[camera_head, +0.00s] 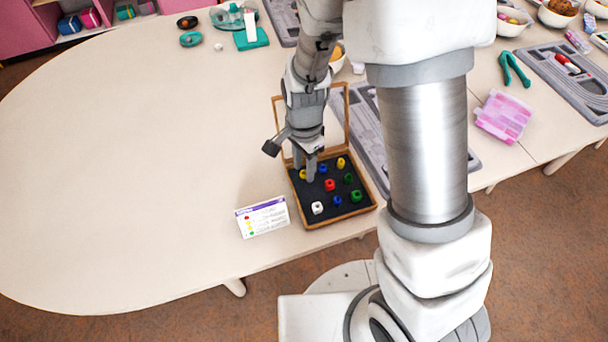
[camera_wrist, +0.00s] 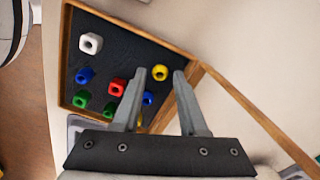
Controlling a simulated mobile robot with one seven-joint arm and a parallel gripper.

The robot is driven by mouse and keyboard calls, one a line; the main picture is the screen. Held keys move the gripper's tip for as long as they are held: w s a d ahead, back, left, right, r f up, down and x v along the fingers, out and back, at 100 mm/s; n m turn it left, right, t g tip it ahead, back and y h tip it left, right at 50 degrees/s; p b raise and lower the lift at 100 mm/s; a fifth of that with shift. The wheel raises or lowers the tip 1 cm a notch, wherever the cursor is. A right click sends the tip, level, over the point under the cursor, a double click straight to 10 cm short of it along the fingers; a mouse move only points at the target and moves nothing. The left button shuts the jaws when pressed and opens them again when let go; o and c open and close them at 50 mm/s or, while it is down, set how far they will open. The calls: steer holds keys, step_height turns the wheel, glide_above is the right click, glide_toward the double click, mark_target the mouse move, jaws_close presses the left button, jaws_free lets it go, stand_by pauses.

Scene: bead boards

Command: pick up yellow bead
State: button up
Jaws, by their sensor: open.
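A yellow bead (camera_head: 303,174) sits in the far-left corner of the black board in a wooden-framed box (camera_head: 340,219). In the wrist view this yellow bead (camera_wrist: 160,73) shows between the two open fingertips. My gripper (camera_head: 304,168) points down over that corner, and its fingers partly hide the bead in the head view. The gripper (camera_wrist: 159,74) is open and holds nothing. I cannot tell whether the fingers touch the bead. A second yellow bead (camera_head: 341,162) lies at the far-right corner and is mostly hidden by a finger in the wrist view.
A blue bead (camera_head: 323,169) is close beside the fingers. Red (camera_head: 329,184), white (camera_head: 317,208), green (camera_head: 355,196) and other beads share the board. The open lid frame (camera_head: 347,112) stands behind. The table's left side is clear.

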steer(key=shift+f, duration=0.55)
jaws_close()
steer(key=shift+r, duration=0.1)
